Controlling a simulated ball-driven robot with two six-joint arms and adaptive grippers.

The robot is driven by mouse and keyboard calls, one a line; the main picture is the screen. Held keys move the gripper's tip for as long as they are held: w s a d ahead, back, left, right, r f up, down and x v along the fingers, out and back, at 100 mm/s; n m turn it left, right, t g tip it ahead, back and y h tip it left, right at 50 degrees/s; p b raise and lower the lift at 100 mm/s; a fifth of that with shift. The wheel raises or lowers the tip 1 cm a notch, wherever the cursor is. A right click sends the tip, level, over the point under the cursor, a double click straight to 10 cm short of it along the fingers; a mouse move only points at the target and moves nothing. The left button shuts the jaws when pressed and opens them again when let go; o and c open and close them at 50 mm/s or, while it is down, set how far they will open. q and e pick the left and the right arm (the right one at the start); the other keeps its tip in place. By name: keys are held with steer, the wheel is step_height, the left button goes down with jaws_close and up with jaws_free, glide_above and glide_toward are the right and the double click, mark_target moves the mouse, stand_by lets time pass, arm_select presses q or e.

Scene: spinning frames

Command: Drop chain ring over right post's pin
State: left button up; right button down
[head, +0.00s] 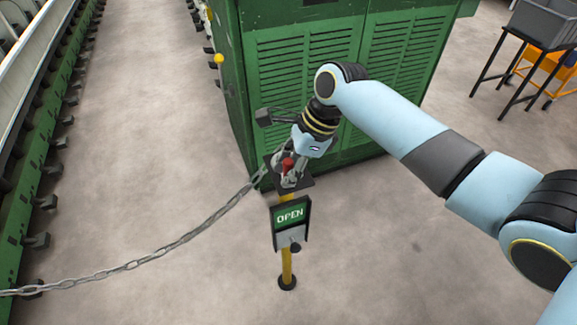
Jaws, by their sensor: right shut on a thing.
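The grey chain (170,247) comes in from the left edge, sags low, and rises to the top of the yellow post (286,262). Its end ring is hidden at my right gripper (288,178), which points down, shut on the ring, at the post's dark top plate (303,183). A small red piece (288,164) shows between the fingers; I cannot tell whether it belongs to the pin or the ring. The pin is not clearly visible, and I cannot tell whether the ring is around it. My left gripper is not in view.
An OPEN sign (290,216) hangs on the post's front. A large green louvred cabinet (300,85) stands close behind the post. A green machine frame (45,150) runs along the left. A black stand with a grey bin (545,22) is at upper right. The floor in front is clear.

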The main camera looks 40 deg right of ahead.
steer(key=c, duration=1.1)
jaws_free()
steer(key=shift+r, duration=0.1)
steer(key=v, duration=1.1)
steer(key=shift+d+r, duration=0.2)
steer(key=shift+r, duration=0.15)
steer(key=shift+s, duration=0.1)
